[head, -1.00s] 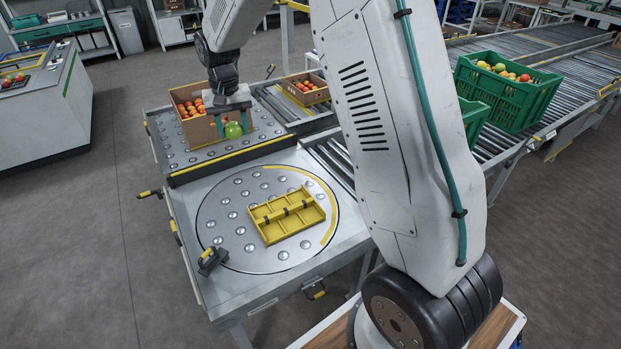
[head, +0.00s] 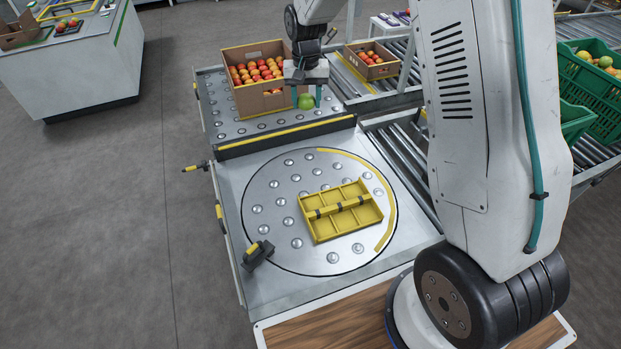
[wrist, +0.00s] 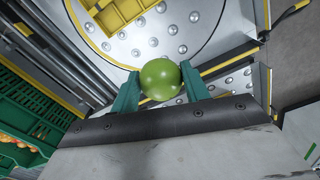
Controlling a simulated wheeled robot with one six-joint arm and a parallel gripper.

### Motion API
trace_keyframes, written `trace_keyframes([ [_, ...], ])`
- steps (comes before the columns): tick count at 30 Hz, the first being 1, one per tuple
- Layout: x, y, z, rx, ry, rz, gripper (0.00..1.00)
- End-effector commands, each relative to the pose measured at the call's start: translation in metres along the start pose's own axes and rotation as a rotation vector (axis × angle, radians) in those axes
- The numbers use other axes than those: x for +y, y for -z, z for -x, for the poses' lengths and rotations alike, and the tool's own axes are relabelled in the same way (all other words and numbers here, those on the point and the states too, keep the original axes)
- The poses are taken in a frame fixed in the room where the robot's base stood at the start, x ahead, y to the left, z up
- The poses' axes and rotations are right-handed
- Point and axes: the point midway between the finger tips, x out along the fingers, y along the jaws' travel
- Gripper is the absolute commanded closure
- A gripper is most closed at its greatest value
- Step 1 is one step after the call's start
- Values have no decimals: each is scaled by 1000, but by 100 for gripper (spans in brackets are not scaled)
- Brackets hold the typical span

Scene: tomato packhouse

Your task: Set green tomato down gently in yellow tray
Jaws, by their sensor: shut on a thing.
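The green tomato (head: 306,101) is held between the teal fingers of my gripper (head: 306,97), in front of the cardboard box at the back of the table. In the wrist view the green tomato (wrist: 160,79) sits between both fingertips of my gripper (wrist: 160,88). The yellow tray (head: 318,229) lies on the round studded turntable, nearer the robot than the tomato. It has several small compartments and a central handle bar with dark grips; they look empty. In the wrist view part of the yellow tray (wrist: 118,14) shows at the top edge, apart from the tomato.
A cardboard box (head: 250,104) of red and orange tomatoes stands behind the yellow-edged ledge (head: 285,136). A smaller box (head: 372,70) sits to its right. The turntable (head: 275,235) is otherwise clear. A dark clamp (head: 258,254) is at its left. Green crates (head: 590,95) stand on the right conveyor.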

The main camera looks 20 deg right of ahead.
Motion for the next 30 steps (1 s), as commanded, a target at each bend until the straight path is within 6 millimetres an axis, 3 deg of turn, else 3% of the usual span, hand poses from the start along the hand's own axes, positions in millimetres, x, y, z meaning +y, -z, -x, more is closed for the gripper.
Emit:
trace_keyframes([
  [1, 1, -7, -30, -11, -4, -8, 65],
  [6, 6, -33, -124, -13, -5, -49, 65],
  [12, 12, -75, -208, -9, -4, -84, 65],
  [15, 15, -90, -232, -6, -2, -94, 65],
  [19, 16, -101, -247, -3, -1, -102, 65],
  [30, 15, -103, -279, -2, -1, -101, 65],
])
